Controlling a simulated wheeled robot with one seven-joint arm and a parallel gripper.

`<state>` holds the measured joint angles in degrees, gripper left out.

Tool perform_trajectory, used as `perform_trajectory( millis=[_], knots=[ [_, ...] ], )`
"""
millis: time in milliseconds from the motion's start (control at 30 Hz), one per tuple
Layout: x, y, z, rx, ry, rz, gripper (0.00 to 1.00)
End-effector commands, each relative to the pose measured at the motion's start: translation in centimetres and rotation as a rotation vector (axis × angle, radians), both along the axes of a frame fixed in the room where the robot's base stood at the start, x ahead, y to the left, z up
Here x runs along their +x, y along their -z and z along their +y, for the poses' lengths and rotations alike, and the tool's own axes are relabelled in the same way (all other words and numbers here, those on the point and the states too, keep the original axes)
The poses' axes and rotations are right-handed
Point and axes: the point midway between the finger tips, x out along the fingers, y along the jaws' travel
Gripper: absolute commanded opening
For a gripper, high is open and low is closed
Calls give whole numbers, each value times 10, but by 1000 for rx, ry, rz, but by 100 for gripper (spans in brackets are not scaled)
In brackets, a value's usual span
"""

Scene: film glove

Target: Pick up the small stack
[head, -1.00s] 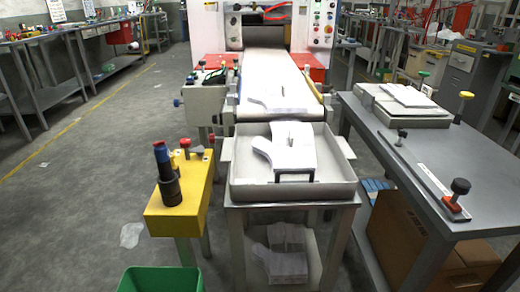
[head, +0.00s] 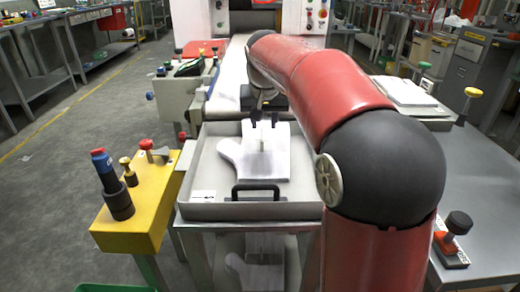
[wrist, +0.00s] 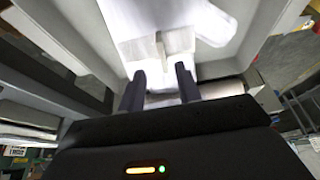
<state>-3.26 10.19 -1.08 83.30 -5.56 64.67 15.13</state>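A white glove-shaped stack of film (head: 275,165) lies in the shallow grey tray (head: 205,170), with a narrow upright strip at its middle. The stack also shows at the top of the wrist view (wrist: 140,50), with a paler tan strip on it. My gripper (head: 264,120) is at the tray's far side, by the stack's far end. In the wrist view its two dark fingers (wrist: 163,85) are apart, pointing toward the stack, with nothing clearly held between them. The exact height above the stack is hard to tell.
The tray has a black handle (head: 256,190) at its near wall. A yellow stand (head: 140,215) with knobs and a dark cylinder is on the left. A grey table (head: 480,180) with white sheets (head: 403,92) is on the right. Another white stack (head: 255,270) lies below the tray.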

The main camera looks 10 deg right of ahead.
Motion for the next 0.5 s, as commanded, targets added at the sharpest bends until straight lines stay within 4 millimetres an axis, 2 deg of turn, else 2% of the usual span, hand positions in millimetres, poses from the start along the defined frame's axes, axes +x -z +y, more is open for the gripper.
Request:
perform_trajectory(
  millis=[500],
  knots=[
    [33,59,-1,1,0,3,34]
  ],
)
